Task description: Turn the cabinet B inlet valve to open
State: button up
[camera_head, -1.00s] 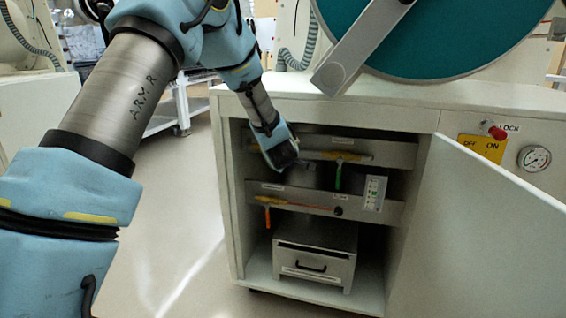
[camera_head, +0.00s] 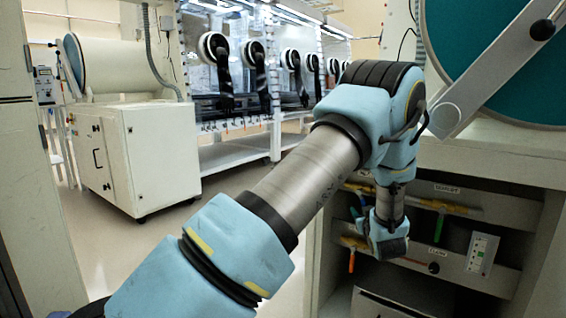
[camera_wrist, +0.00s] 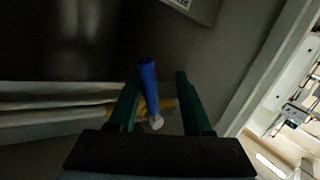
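In the wrist view a valve with a blue lever handle (camera_wrist: 149,85) and a pale end stands in front of a yellow pipe (camera_wrist: 170,104). The two green fingers of my gripper (camera_wrist: 160,76) are apart, one on each side of the blue handle. The handle is closer to the left finger; I cannot tell whether they touch. In the head view my gripper (camera_head: 388,246) is inside the open cabinet, in front of its valve panels. A green-handled valve (camera_head: 439,224) is on the upper panel, and another handle (camera_head: 352,260) hangs at the lower left.
A gauge plate (camera_head: 481,253) is on the lower panel at the right. A drawer box (camera_head: 385,306) stands below. The cabinet's worktop (camera_head: 500,143) and the teal round door (camera_head: 490,60) are above my gripper. Open floor lies left of the cabinet.

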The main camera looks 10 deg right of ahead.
jog(key=s+a+m+t+p, duration=0.1)
jog(key=s+a+m+t, duration=0.15)
jog(key=s, duration=0.75)
jog(key=w+a+r+g+p, duration=0.6)
jog(key=a+r+p, duration=0.4)
jog(key=s+a+r+g+p, duration=0.2)
jog(key=a+r+g+p, duration=0.1)
jog(key=a+r+p, duration=0.2)
jog(key=s+a+r+g+p, duration=0.3)
jog(key=a+r+p, duration=0.3)
jog(key=a, duration=0.2)
jog(key=shift+a+n+y, duration=0.15)
jog(key=shift+n+y, duration=0.15)
jog(key=shift+n, duration=0.15)
jog(key=shift+r, duration=0.1)
jog(key=shift+w, duration=0.1)
